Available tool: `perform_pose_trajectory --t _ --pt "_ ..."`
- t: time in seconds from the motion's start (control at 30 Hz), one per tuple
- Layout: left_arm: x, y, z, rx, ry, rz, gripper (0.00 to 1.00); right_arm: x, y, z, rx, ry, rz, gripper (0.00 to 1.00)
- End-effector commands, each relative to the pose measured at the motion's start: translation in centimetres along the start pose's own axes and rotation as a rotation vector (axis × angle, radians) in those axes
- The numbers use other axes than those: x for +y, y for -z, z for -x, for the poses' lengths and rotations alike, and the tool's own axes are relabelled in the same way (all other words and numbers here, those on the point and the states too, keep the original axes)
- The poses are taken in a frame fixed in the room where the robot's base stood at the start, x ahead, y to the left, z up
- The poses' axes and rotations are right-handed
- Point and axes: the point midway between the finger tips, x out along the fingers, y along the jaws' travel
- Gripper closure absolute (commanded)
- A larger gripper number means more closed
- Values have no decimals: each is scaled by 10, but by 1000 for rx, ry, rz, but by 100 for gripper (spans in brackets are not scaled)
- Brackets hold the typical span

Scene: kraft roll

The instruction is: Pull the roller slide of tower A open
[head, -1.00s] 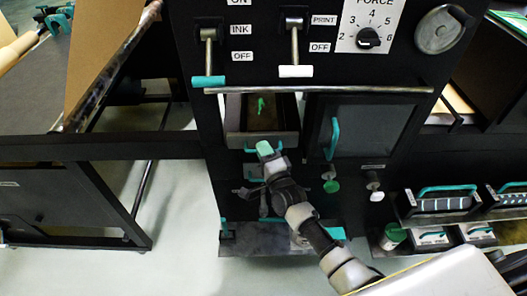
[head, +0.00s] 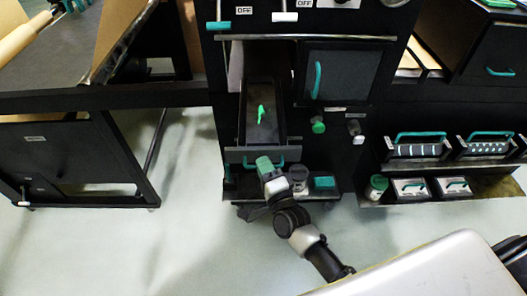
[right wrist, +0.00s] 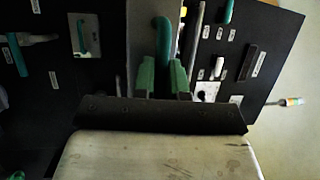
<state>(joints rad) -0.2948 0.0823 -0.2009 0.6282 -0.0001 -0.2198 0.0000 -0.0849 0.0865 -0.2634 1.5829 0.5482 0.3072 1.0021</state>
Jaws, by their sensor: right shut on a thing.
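The roller slide (head: 241,135) of the black tower (head: 215,60) stands out of its opening towards me, like a drawer. Its dark bed carries a small bright green mark (head: 261,114). A teal handle (head: 279,162) is on its grey front. My right gripper (head: 265,164) is at this handle. In the right wrist view the teal handle (right wrist: 163,35) runs between the green fingers of my right gripper (right wrist: 164,80), which is shut on it. My gripper hides part of the handle. No letter naming the tower is readable. My left gripper is not in view.
A dark door with a teal handle (head: 317,80) is right of the slide. A low shelf holds grey rollers with teal handles (head: 420,148). A jar (head: 298,176) and a teal block (head: 323,183) sit below the slide. The floor (head: 180,230) at left is clear.

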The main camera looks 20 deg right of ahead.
Motion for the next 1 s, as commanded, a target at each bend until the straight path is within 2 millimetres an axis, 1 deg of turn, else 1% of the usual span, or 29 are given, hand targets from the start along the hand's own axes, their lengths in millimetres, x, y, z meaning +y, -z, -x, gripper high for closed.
perform_pose_trajectory --t 0.03,0.1,0.23,0.5,0.67,0.7,0.83,0.87,1.0 --pt "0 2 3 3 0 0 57 -2 -3 7 -2 -4 0 100" --pt "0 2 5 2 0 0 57 -3 -6 14 -1 -3 0 100" --pt "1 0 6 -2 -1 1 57 -4 -9 22 -1 -2 0 100" --pt "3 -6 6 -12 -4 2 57 -5 -10 25 0 0 0 100" --pt "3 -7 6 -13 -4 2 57 -5 -10 25 0 0 0 100" --pt "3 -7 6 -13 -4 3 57 -5 -10 25 0 0 0 86" --pt "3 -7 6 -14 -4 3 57 -5 -10 25 1 1 0 66" --pt "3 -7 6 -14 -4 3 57 -5 -10 25 1 1 0 63" --pt "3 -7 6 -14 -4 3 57 -5 -10 24 1 1 0 63"
